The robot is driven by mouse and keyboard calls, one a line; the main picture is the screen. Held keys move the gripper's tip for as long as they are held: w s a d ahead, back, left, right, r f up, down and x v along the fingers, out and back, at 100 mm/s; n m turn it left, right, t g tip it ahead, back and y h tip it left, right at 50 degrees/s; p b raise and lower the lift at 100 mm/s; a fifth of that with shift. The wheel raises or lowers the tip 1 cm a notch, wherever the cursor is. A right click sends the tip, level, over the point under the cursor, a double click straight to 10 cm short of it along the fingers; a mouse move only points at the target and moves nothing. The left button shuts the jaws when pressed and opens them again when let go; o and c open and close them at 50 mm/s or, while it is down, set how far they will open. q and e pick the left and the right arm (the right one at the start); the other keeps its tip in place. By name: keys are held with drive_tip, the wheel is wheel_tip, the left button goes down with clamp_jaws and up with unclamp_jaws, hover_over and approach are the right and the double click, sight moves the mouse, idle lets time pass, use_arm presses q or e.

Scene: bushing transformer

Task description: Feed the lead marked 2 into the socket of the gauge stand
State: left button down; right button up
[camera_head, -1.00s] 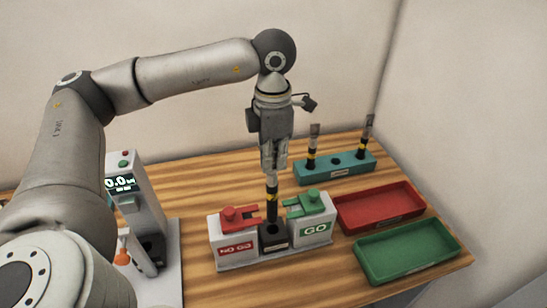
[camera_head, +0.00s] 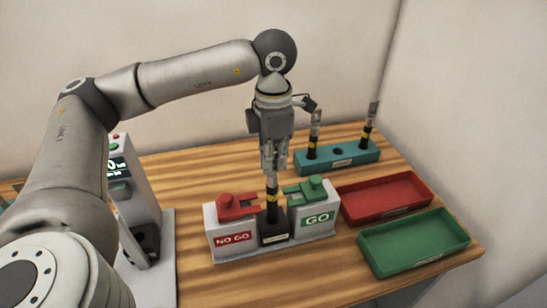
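The gauge stand (camera_head: 222,245) has a red NO GO block on the left, a green GO block on the right and a dark socket block (camera_head: 274,238) between them. A black lead with a yellow band (camera_head: 271,199) stands upright in the socket block; any number on it is too small to read. My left gripper (camera_head: 273,166) points down just above and around the lead's pale top end. Its fingers look spread apart, with the lead's top showing between or below them. My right gripper is not in view.
A teal rack (camera_head: 340,161) at the back holds two more upright leads and has an empty hole between them. A red tray (camera_head: 385,198) and a green tray (camera_head: 415,243) lie empty at right. A meter with a display (camera_head: 120,166) stands at left, partly behind my arm.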

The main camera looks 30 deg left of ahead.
sight(274, 173)
use_arm(q)
drive_tip(key=shift+f+b, duration=1.55)
drive_tip(key=shift+f, duration=0.3)
drive_tip(key=c, duration=1.6)
unclamp_jaws()
drive_tip(key=shift+o, duration=0.2)
wheel_tip(274, 173, up, 12)
